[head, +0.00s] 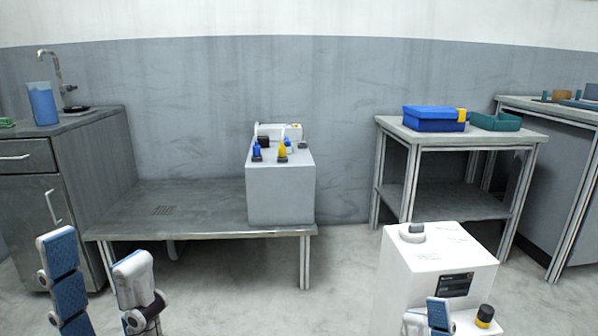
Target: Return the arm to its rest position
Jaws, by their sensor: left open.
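My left gripper (93,249) shows at the lower left of the head view. Its two fingers stand apart, one with blue ribbed pads and one white. Nothing is between them. They point up in front of the low metal table, and the bare floor shows behind them. My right gripper (428,318) shows only in part at the bottom edge, in front of the white machine. A blue pad and a white piece of it are visible. The rest of it is cut off, and its opening is unclear.
A low metal table (185,205) carries a grey box (281,190) with blue and yellow fittings. A white machine (440,262) stands at the lower right. A side table (455,135) holds a blue case (434,119) and a teal tray (496,122). A blue beaker (43,104) stands by the sink.

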